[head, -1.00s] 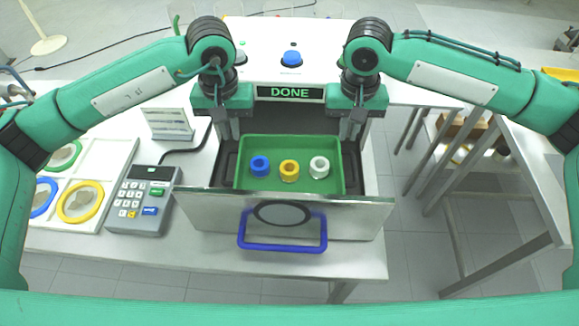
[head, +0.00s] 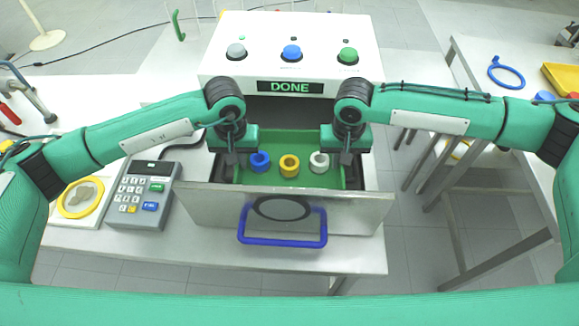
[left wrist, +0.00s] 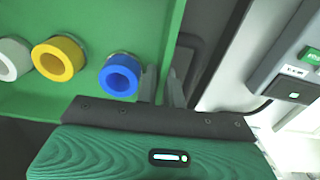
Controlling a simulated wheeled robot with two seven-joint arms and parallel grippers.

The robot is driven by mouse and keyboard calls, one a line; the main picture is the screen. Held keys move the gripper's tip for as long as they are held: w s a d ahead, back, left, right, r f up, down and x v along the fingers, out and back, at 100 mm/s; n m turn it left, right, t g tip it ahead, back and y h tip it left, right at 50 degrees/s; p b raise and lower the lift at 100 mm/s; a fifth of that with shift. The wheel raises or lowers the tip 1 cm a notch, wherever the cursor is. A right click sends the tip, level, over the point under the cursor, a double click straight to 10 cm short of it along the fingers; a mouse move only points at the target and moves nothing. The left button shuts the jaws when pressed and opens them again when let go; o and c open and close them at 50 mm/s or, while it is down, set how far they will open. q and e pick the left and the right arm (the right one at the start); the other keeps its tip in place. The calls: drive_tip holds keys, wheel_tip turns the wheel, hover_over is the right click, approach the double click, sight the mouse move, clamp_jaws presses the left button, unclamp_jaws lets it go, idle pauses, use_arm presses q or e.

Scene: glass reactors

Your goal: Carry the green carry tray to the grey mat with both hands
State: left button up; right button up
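The green carry tray (head: 290,177) sits in the open drawer of the white machine. It holds a blue ring (head: 260,161), a yellow ring (head: 289,166) and a white ring (head: 319,162). My left gripper (head: 231,172) is at the tray's left edge. In the left wrist view its fingers (left wrist: 161,88) stand apart on either side of the tray's side wall, with a gap showing between them. My right gripper (head: 347,172) is at the tray's right edge; its finger gap is not clear. I cannot make out the grey mat.
The drawer front (head: 345,212) with its blue handle (head: 282,242) stands before the tray. A keypad (head: 140,195) and a yellow-rimmed disc (head: 80,198) lie at left. A side table at right holds a blue ring (head: 506,74) and a yellow tray (head: 563,78).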

use_arm(q)
drive_tip(key=shift+f, duration=0.6)
use_arm(e)
drive_tip(key=shift+f, duration=0.6)
use_arm(q)
clamp_jaws()
use_arm(e)
clamp_jaws()
use_arm(q)
drive_tip(key=shift+r, duration=0.2)
use_arm(e)
drive_tip(key=shift+r, duration=0.2)
